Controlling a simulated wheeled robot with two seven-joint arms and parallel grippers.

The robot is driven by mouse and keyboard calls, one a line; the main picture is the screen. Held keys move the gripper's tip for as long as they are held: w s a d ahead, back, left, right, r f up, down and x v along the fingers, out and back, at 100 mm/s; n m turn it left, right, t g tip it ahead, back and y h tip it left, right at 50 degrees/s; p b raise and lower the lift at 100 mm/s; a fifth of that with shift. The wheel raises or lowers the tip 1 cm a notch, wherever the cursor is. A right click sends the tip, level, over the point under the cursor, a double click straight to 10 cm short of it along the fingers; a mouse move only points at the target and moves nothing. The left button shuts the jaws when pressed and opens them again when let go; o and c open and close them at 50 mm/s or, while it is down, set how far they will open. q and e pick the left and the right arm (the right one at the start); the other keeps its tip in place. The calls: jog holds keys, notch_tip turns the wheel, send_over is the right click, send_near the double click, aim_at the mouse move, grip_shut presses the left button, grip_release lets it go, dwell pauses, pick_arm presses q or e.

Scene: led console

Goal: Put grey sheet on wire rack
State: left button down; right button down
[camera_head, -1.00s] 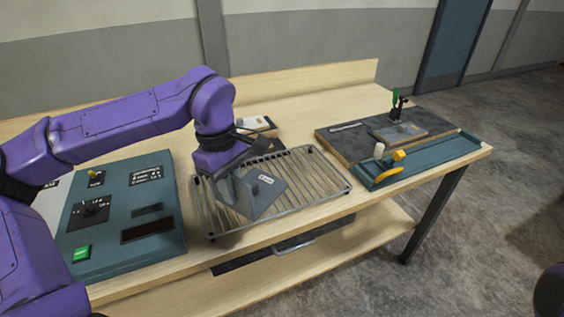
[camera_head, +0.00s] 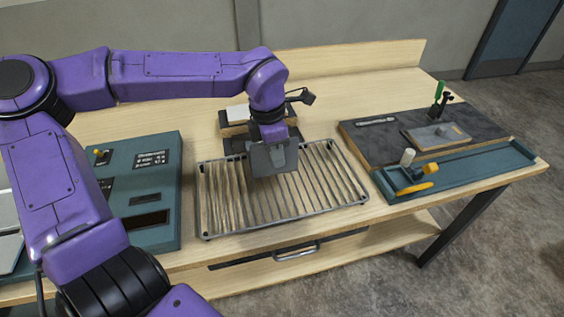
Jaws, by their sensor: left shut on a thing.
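My left gripper (camera_head: 275,152) points down over the back part of the wire rack (camera_head: 230,236) and is shut on the grey sheet (camera_head: 261,163). The sheet shows as a small dark grey plate, partly hidden by the gripper. I cannot tell whether its lower edge touches the rack's bars. The rack lies flat on the wooden workbench, and its visible bars are otherwise bare. My right gripper is out of view.
A teal console (camera_head: 150,210) with switches stands left of the rack, partly behind my left arm. A small box (camera_head: 237,115) sits behind the rack. At right are a dark board (camera_head: 385,145) with a clamp and a teal tray (camera_head: 465,172) with a yellow-handled tool.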

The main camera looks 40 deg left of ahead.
aim_at(281, 170)
pick_arm(q)
jog(key=shift+w+f, duration=0.7)
jog(key=shift+f, duration=0.05)
jog(key=f, duration=0.2)
jog(key=shift+s+f, duration=0.2)
jog(key=shift+f, duration=0.1)
jog(key=shift+w+f, duration=0.2)
jog(key=shift+f, duration=0.1)
jog(key=shift+s+f, duration=0.1)
jog(key=shift+f, duration=0.05)
jog(key=c, duration=1.2)
grip_release()
jog(key=shift+o, duration=0.2)
notch_tip(281, 170, up, 12)
jog(key=s, duration=0.1)
jog(key=shift+a+r, duration=0.2)
jog(key=shift+a, duration=0.2)
